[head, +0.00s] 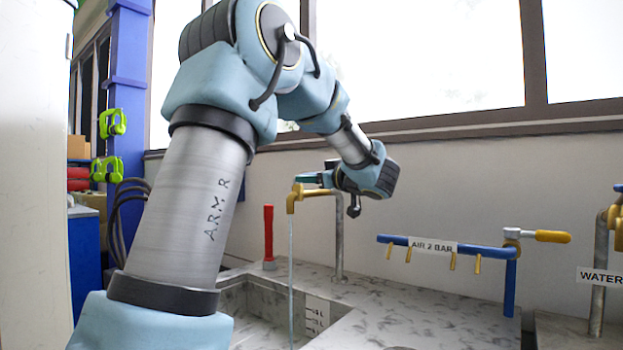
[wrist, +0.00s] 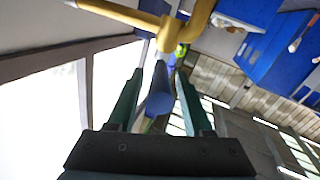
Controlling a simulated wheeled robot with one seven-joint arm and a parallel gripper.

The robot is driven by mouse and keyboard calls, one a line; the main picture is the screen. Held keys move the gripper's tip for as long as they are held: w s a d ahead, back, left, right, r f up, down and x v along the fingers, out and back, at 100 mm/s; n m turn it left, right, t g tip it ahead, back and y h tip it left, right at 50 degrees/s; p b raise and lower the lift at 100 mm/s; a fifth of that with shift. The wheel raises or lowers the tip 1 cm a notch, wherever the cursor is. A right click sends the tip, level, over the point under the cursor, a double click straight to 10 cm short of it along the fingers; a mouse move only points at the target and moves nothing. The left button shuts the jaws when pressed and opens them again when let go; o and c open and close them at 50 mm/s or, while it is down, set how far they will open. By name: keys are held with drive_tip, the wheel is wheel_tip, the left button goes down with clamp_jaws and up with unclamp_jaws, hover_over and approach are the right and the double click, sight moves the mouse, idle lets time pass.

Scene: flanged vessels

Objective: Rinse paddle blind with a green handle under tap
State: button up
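A yellow tap (head: 301,193) on a grey standpipe has a thin water stream (head: 291,265) falling from its spout into the sink. My gripper (head: 310,180) is at the tap. In the wrist view, my gripper (wrist: 158,85) has its two green fingers apart, on either side of the tap's blue lever (wrist: 160,92), with gaps showing on both sides. The yellow tap body (wrist: 168,36) is just beyond the fingertips. I cannot make out a paddle blind with a green handle in either view.
A red-handled piece (head: 268,235) stands upright by the stone sink (head: 235,300). A blue air pipe (head: 400,240) with yellow nozzles and a water standpipe (head: 600,270) are at right. Bright green clamps (head: 112,123) hang at left. The counter (head: 430,315) is clear at front right.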

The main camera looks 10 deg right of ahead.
drive_tip(key=shift+o, duration=0.3)
drive_tip(key=shift+s, duration=0.1)
drive_tip(key=shift+s+d, duration=0.25)
drive_tip(key=b+v, duration=0.1)
drive_tip(key=v, duration=0.9)
drive_tip(key=shift+b, duration=0.4)
